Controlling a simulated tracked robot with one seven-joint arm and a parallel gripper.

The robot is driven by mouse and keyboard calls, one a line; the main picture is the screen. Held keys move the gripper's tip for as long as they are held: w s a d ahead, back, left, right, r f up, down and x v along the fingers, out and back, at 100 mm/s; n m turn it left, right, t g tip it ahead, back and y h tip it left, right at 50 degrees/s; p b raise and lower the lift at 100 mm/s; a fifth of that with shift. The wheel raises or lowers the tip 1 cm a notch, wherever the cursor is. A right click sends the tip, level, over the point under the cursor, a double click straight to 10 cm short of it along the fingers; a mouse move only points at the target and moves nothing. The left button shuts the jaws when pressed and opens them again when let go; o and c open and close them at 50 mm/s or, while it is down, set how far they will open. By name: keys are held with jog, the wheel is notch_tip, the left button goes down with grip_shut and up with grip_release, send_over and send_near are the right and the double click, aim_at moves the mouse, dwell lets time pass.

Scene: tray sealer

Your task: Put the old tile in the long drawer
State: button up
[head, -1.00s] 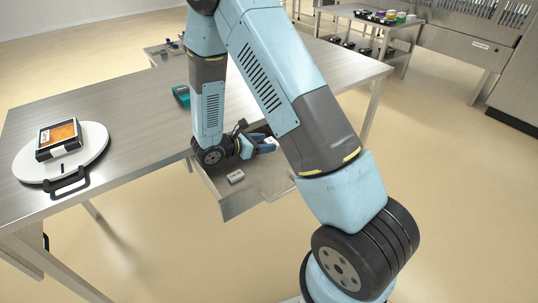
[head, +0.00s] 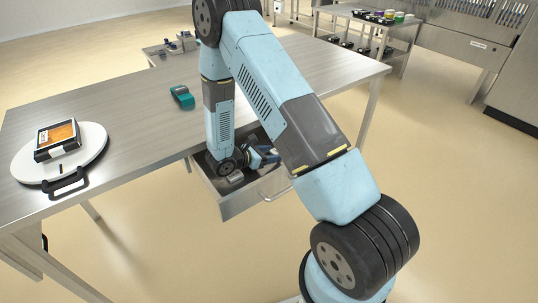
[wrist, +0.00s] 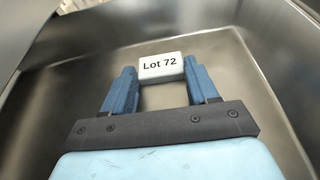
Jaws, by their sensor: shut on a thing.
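My gripper (wrist: 162,85) is shut on a small white tile marked "Lot 72" (wrist: 161,66); its fingers press the tile's two ends. I take this for the old tile. In the wrist view the tile is over the bare metal floor of an open steel drawer (wrist: 255,75); I cannot tell whether it touches the floor. In the head view my gripper (head: 264,155) is low in the drawer (head: 240,204) under the table's edge, partly hidden by my arm. The held tile cannot be made out there. A small pale block (head: 236,177) lies in the drawer beside my wrist.
The steel table (head: 130,115) carries a round white board (head: 30,170) with an orange-topped tray (head: 58,140) on it. A teal device (head: 182,97) lies near the middle. The drawer's front has a bar handle (head: 275,193). The floor in front is clear.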

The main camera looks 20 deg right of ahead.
jog(key=o, duration=1)
jog(key=shift+f, duration=0.1)
jog(key=v, duration=1.2)
jog(key=shift+s+d, duration=0.1)
jog(key=s+d+r+m+g+y, duration=0.2)
jog(key=s+d+r+m, duration=0.15)
jog(key=r, duration=0.35)
jog(key=s+d+r+m+g+y, duration=0.1)
jog(key=s+d+r+m, duration=0.2)
jog(key=r, duration=0.5)
jog(key=s+d+r+m+g+y, duration=0.2)
jog(key=d+r+m, duration=0.1)
jog(key=r+m, duration=0.3)
jog(key=shift+s+d+r+m+t+y, duration=0.15)
jog(key=shift+s+r+m+t+y, duration=1.15)
jog(key=shift+s+r, duration=1.5)
jog(key=shift+s+d+r+m+t+y, duration=0.1)
jog(key=shift+s+r+m+t+y, duration=0.8)
jog(key=shift+s+r+m+y, duration=1.3)
jog(key=shift+s+d+r+m+t+y, duration=0.15)
jog(key=shift+s+r+m+t+y, duration=0.75)
jog(key=shift+s+r, duration=2.5)
